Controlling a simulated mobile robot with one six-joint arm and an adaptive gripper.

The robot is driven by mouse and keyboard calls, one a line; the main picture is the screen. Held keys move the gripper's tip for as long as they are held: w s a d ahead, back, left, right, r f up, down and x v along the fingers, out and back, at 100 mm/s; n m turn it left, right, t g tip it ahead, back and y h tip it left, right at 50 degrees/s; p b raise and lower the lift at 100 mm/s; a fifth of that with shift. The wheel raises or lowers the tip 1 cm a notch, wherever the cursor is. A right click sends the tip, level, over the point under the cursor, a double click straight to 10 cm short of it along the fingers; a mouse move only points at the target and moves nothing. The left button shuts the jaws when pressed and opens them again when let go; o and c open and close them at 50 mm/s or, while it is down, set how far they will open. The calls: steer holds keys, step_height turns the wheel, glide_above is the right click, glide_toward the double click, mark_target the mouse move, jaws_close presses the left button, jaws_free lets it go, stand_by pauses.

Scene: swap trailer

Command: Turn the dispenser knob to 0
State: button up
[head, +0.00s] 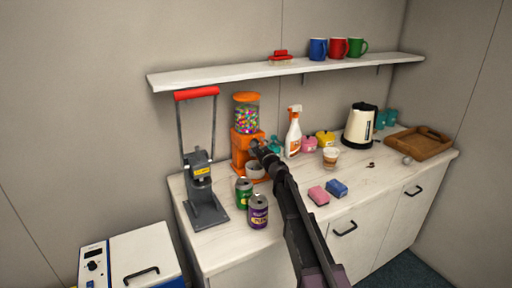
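The orange dispenser (240,152) stands upright on the counter against the back wall. Its clear top part (246,118) is filled with many-coloured candies. My gripper (259,149) is at the front right of the dispenser's body, close to or touching it. My arm comes up from the lower right. The knob is not visible; it may be hidden behind my gripper, so its setting cannot be read. The fingers are too small and dark to tell open from shut. A light grey bowl (255,172) sits at the foot of the dispenser.
A can crusher (204,200) stands left of the dispenser. A green can (243,194) and a purple can (258,212) stand in front. A spray bottle (293,138) and a kettle (359,128) are to the right. A shelf (230,76) runs above.

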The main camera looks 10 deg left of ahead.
steer(key=shift+o, duration=0.2)
steer(key=shift+s+d, duration=0.1)
steer(key=shift+d, duration=0.05)
steer(key=s+d+m+g+p, duration=0.1)
steer(key=s+d+m, duration=0.6)
steer(key=s, duration=0.3)
steer(key=shift+s+d+r+m+p, duration=0.15)
steer(key=shift+s+m+p, duration=0.15)
steer(key=shift+m, duration=0.1)
steer(key=shift+w, duration=0.15)
steer(key=x, duration=1.3)
steer(key=shift+w+a, duration=0.15)
steer(key=shift+a, duration=0.25)
steer(key=c, duration=1.2)
